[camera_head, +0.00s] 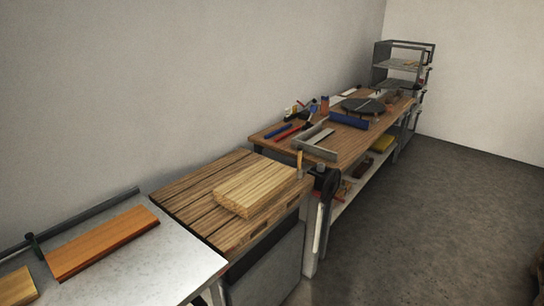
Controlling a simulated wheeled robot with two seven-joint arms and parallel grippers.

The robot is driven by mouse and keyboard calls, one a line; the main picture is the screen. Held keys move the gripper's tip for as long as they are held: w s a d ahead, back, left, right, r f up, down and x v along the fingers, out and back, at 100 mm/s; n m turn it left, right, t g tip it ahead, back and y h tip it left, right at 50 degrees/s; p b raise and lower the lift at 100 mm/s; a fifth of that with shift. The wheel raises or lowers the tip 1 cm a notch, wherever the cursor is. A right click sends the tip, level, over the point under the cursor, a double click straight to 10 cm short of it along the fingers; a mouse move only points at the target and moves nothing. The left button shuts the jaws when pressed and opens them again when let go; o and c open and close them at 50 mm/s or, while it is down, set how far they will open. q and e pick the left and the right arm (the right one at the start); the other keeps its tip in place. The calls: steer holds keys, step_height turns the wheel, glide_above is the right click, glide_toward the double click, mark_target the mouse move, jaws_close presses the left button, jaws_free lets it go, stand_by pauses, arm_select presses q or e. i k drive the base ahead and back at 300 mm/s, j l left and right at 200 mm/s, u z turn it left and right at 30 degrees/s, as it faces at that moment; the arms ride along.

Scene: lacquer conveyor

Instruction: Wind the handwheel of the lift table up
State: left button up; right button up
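No gripper shows in the head view. A low table with a slatted wooden top (185,195) and a grey body stands at the middle, and it may be the lift table. A light wooden block or stack of boards (252,188) lies on it. A dark rounded part with a pale bar (327,190) hangs at the near end of the long workbench, beside the slatted table. I cannot tell whether it is the handwheel. No other wheel can be made out clearly.
A pale metal table (165,262) with an orange-brown board (103,241) is at the lower left. The long workbench (350,145) with several tools runs along the wall to a shelf rack (402,65). The grey floor (440,215) at right is clear.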

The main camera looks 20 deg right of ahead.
mark_target(332, 184)
steer(key=i+l+u, duration=0.2)
steer(key=l, duration=0.45)
steer(key=i+l+u, duration=0.2)
steer(key=l, duration=0.45)
steer(key=l+u, duration=0.2)
steer(key=l, duration=0.45)
steer(key=l+u, duration=0.25)
steer(key=l, duration=0.45)
steer(key=l+u, duration=0.2)
steer(key=l, duration=0.5)
steer(key=l+u, duration=0.2)
steer(key=l, duration=0.5)
steer(key=k+l+u, duration=0.2)
steer(key=l, duration=0.5)
steer(key=k+l+u, duration=0.2)
steer(key=l, duration=0.5)
steer(key=i, duration=0.1)
